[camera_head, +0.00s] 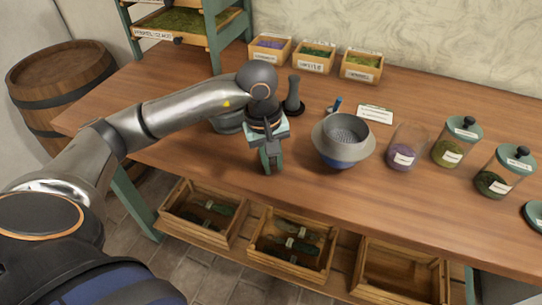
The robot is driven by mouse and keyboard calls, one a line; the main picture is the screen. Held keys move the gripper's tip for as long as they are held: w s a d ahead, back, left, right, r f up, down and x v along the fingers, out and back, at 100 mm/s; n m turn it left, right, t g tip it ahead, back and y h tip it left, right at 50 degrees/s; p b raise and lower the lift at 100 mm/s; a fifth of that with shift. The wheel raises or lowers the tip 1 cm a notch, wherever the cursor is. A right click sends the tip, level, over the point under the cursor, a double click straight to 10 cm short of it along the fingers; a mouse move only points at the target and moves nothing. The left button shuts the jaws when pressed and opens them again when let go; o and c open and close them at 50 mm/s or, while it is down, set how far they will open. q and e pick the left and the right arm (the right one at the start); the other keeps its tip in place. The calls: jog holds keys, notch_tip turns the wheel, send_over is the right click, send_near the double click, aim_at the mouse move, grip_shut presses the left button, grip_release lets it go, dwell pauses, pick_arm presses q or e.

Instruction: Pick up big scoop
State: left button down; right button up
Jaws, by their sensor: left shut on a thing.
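My left gripper (271,164) reaches down over the front part of the wooden table (215,165), left of the sieve bowl. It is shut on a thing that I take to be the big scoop. The fingers and wrist hide nearly all of it, so its shape does not show clearly. My right gripper is not in view.
A sieve on a bowl (344,142), a glass of purple matter (402,155) and lidded jars (457,142) stand to the right. A dark mortar (227,122) and pestle (293,95) are close to my gripper. Open drawers (293,245) sit below the table edge.

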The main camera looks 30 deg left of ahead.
pick_arm(q)
jog(key=shift+r, duration=0.1)
dwell(0.3)
jog(key=shift+r, duration=0.25)
notch_tip(320, 180, up, 2)
jog(key=shift+w+r, duration=0.1)
jog(key=shift+r, duration=0.1)
jog(key=s+d+r, duration=0.9)
jog(key=d+r, duration=0.1)
jog(key=shift+s+d+p, duration=0.2)
jog(key=shift+s+p, duration=0.1)
jog(key=shift+p, duration=0.05)
jog(key=shift+f, duration=0.1)
